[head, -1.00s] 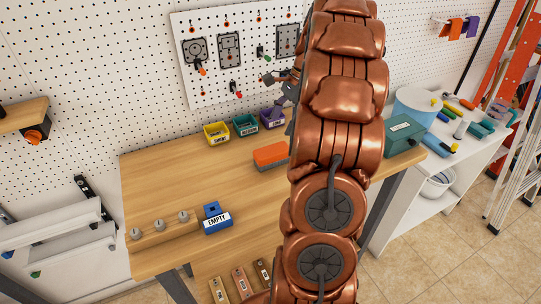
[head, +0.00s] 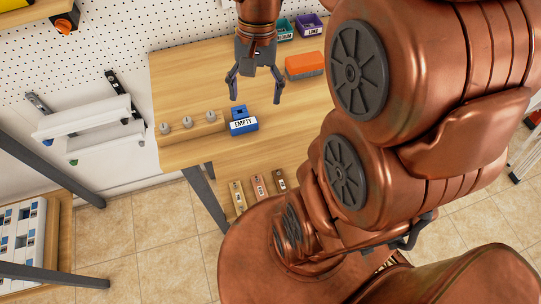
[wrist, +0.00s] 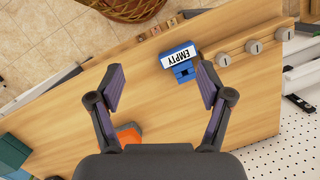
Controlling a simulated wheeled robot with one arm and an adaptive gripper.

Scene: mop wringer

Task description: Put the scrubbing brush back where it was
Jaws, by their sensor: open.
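An orange block with a grey underside (head: 304,65), which looks like the scrubbing brush, lies on the wooden bench top (head: 185,85). In the wrist view its orange part (wrist: 128,134) shows beside the left finger, partly hidden by my gripper. My gripper (head: 256,97) points down above the bench, to the left of the orange block and apart from it. Its two fingers are spread wide with nothing between them, as the wrist view also shows (wrist: 160,82). A blue holder labelled EMPTY (head: 243,122) stands near the bench's front edge, close to my gripper.
A wooden rail with several grey knobs (head: 187,122) is left of the blue holder. Teal (head: 285,29) and purple (head: 309,25) bins stand at the back. Small labelled blocks (head: 258,187) sit lower in front. A wicker basket (wrist: 128,8) shows in the wrist view.

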